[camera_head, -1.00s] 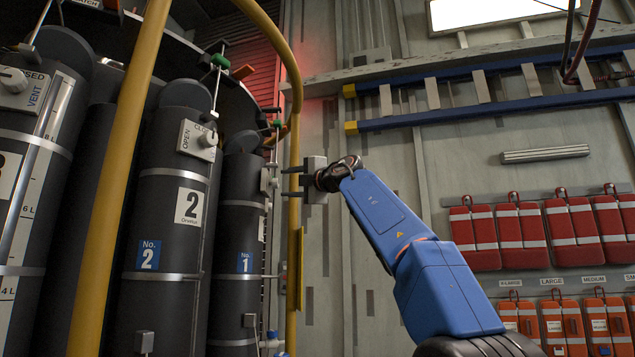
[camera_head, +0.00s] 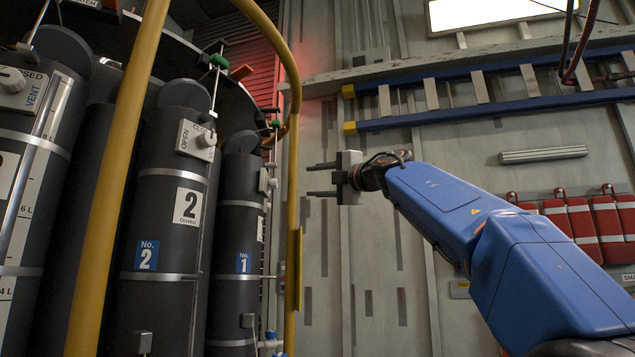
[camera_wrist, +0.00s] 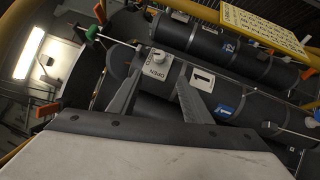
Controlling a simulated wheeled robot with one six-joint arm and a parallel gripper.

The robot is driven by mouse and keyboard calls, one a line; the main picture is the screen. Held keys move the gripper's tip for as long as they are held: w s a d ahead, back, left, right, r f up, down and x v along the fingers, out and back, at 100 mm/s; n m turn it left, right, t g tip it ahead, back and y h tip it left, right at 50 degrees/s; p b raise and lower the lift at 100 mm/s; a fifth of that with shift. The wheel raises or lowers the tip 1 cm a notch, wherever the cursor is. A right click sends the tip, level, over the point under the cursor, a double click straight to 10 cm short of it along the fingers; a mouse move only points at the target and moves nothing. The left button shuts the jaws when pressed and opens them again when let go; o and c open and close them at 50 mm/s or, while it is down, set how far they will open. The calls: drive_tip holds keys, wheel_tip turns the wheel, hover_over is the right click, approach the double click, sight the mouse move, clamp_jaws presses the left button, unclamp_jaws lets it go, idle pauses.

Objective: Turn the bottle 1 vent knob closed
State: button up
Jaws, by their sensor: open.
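Bottle 1 (camera_head: 238,225) is a dark cylinder with a blue "No. 1" label, behind and right of bottle 2 in the head view. Its pale vent knob (camera_head: 266,181) shows edge-on at the upper right side. My gripper (camera_head: 309,181) is to the right of the knob at about its height, pointing left, open and empty. In the wrist view a pale knob (camera_wrist: 160,56) on a plate marked "OPEN" lies ahead between my spread fingertips (camera_wrist: 157,76), apart from them. The knob's exact angle is unclear.
A yellow rail (camera_head: 292,210) stands between bottle 1 and my gripper in the head view. Bottle 2 (camera_head: 160,235) with its own knob (camera_head: 207,140) is nearer. A yellow sign (camera_wrist: 265,25) shows in the wrist view. Wall space behind my gripper is free.

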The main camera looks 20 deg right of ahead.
drive_tip(key=shift+s+d, duration=0.1)
drive_tip(key=shift+s, duration=0.15)
drive_tip(key=n+y, duration=1.1)
drive_tip(key=n, duration=0.3)
approach(277, 185)
drive_tip(key=x, duration=0.9)
drive_tip(key=shift+w+d, duration=0.15)
drive_tip(key=shift+w, duration=0.05)
drive_tip(key=shift+c, duration=0.4)
drive_tip(key=shift+h, duration=0.3)
drive_tip(key=c, duration=1)
